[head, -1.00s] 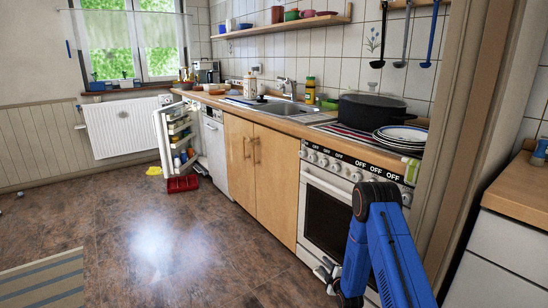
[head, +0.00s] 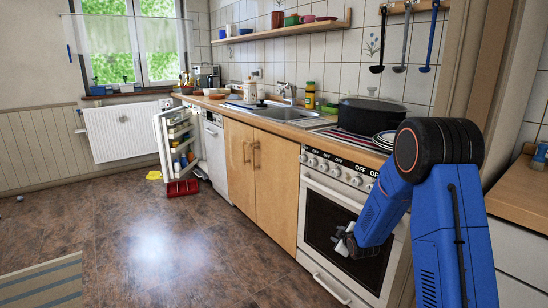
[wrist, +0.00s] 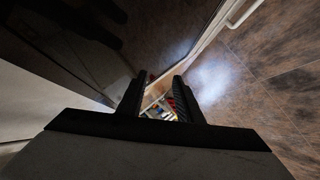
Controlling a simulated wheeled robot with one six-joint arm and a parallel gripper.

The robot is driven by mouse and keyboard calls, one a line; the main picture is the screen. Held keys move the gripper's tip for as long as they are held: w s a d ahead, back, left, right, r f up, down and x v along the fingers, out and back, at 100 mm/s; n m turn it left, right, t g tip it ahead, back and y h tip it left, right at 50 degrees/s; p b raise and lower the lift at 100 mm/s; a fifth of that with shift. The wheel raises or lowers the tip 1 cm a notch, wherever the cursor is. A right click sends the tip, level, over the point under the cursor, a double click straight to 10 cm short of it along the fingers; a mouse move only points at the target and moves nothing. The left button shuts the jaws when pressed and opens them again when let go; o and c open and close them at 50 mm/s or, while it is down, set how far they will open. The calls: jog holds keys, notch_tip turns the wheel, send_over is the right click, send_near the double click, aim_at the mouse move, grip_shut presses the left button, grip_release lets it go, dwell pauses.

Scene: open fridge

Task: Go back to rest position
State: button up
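My blue arm rises at the right of the head view, its elbow bent high beside the stove. My gripper (head: 348,243) shows small in front of the oven door, partly hidden behind the forearm. In the wrist view my gripper (wrist: 160,84) has its two dark fingers apart, with nothing between them. The open fridge (head: 178,140) stands at the far end of the counter, its door shelves holding several items. Through the gap between the fingers, some coloured items show in the distance in the wrist view.
The oven (head: 345,222) is close beside my gripper, under a counter with a black pot (head: 371,115). The floor (head: 155,245) at the left is mostly clear.

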jog(key=s+d+r+m+g+h, duration=0.1)
jog(key=s+r+m+g, duration=0.15)
jog(key=s+r, duration=0.85)
jog(key=s+d+r+m+g, duration=0.1)
jog(key=s+r+m, duration=0.3)
jog(key=s+r, duration=0.7)
jog(key=s+r+m+g, duration=0.1)
jog(key=s+m+g, duration=0.2)
jog(key=s, duration=3.1)
jog(key=shift+s+a+m+g, duration=0.15)
jog(key=shift+a+m+g, duration=0.2)
jog(key=shift+m, duration=0.8)
